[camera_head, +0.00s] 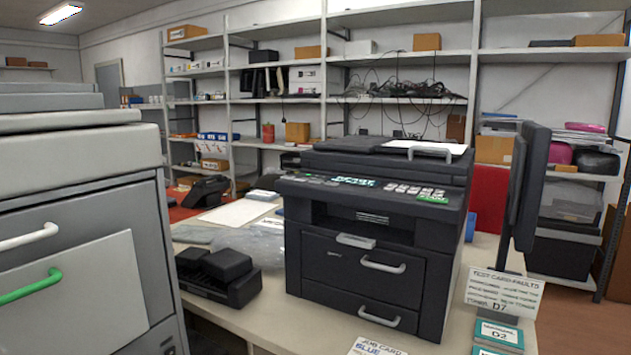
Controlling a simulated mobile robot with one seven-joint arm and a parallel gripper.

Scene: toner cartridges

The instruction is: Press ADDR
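A black desktop printer (362,240) stands on the table, with drawers and pale handles on its front. Its sloping control panel (382,188) carries a lit display (356,181), a block of white keys (415,191) and a green key or label (433,198) at the right. Small buttons (317,179) lie left of the display. The lettering is too small to read, so I cannot tell which key is ADDR. My gripper is not in view.
A large grey machine (75,210) with white and green handles fills the left. A black device (222,276) sits left of the printer. A dark upright screen (527,185) and a test card (502,292) stand at its right. Shelves (400,52) line the back.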

